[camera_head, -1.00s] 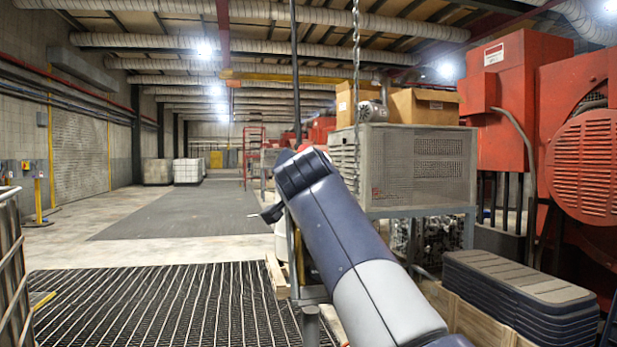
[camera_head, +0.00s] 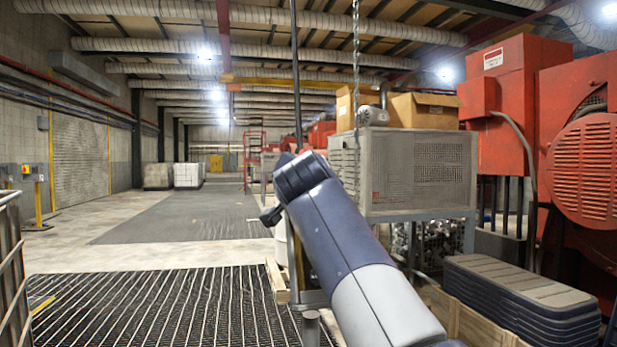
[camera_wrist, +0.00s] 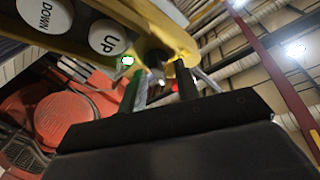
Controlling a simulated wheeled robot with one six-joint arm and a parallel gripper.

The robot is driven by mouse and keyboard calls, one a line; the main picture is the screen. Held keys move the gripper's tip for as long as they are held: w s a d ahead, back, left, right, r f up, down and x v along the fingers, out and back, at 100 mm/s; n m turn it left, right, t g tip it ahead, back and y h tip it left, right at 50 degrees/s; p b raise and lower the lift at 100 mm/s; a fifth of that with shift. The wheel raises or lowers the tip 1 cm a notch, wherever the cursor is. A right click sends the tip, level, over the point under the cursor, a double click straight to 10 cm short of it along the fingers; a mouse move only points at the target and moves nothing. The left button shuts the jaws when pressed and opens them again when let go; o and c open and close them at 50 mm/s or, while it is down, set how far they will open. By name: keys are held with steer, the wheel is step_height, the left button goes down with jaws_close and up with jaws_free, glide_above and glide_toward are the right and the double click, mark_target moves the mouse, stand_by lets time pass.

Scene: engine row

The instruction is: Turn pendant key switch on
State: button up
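The yellow pendant (camera_wrist: 105,32) fills the upper left of the wrist view, close and tilted, with round white UP (camera_wrist: 108,38) and DOWN (camera_wrist: 46,14) buttons. A dark round fitting (camera_wrist: 157,57), perhaps the key switch, sits on its near end, beside a small green light (camera_wrist: 127,61). My gripper (camera_wrist: 165,80) reaches up to this end. Its two fingers stand apart with a visible gap, near the fitting; whether they touch it I cannot tell. In the head view my arm hides most of the pendant area; a black cable (camera_head: 295,75) hangs down behind the arm.
A grey metal cabinet (camera_head: 420,172) with cardboard boxes (camera_head: 422,108) on top stands right of my arm. Stacked dark lids (camera_head: 520,290) and red machinery (camera_head: 515,95) are further right. A metal cage rail (camera_head: 10,265) is at left.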

steer(key=shift+s, duration=0.1)
steer(key=s+b, duration=0.2)
steer(key=s, duration=0.8)
steer(key=shift+s+d, duration=0.15)
steer(key=shift+s, duration=0.2)
steer(key=shift+w, duration=0.1)
steer(key=w+p, duration=0.2)
steer(key=w, duration=0.8)
steer(key=shift+w, duration=0.35)
